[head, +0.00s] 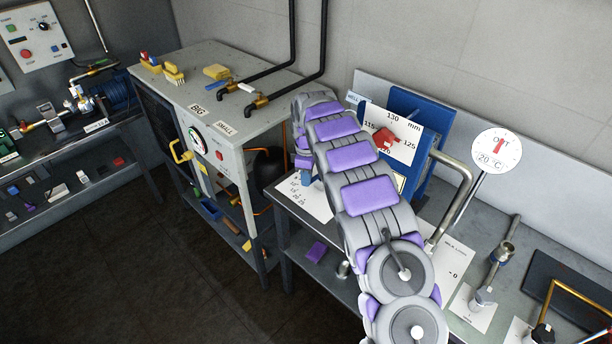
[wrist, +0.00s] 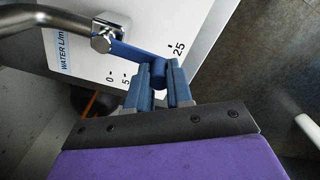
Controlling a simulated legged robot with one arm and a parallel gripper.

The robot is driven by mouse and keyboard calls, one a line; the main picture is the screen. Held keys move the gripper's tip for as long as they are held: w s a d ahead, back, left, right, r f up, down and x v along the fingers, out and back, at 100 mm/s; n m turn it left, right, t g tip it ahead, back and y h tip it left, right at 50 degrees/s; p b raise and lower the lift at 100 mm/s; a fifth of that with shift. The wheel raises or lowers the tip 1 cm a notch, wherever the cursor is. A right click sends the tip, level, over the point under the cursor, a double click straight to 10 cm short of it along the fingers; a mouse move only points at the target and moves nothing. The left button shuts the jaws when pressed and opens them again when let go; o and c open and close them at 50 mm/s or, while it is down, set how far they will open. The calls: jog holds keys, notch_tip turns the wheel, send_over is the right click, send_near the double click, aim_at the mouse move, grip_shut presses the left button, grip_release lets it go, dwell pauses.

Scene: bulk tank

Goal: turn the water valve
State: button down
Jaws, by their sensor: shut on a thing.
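The water valve has a blue lever handle (wrist: 130,52) that runs from a silver pivot on a bent metal pipe (wrist: 50,20) in the wrist view. Behind it is a white plate (wrist: 185,22) marked "WATER L/m" with 0, 5 and 25 readable. My gripper (wrist: 160,82) is shut on the free end of the blue handle, with a blue finger on each side of it. The handle points toward the side of the 25 mark.
A bench (head: 575,270) on the right carries a thermometer dial (head: 497,151), a bent pipe (head: 462,185) and a blue panel with a 115–130 mm gauge (head: 394,135). A grey cabinet (head: 225,100) stands to the left. Dark floor (head: 170,270) lies open in front.

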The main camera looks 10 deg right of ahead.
jog(key=shift+w+a+m+p, duration=0.1)
jog(key=shift+w+m+p, duration=0.85)
jog(key=shift+m+p, duration=0.65)
jog(key=shift+w+m+p, duration=1)
jog(key=shift+m+p, duration=0.45)
jog(key=shift+m, duration=0.35)
jog(key=shift+w+a+m+p, duration=0.1)
jog(key=shift+w+m+p, duration=0.85)
jog(key=shift+m+p, duration=0.65)
jog(key=c, duration=1)
grip_release()
jog(key=shift+r, duration=0.1)
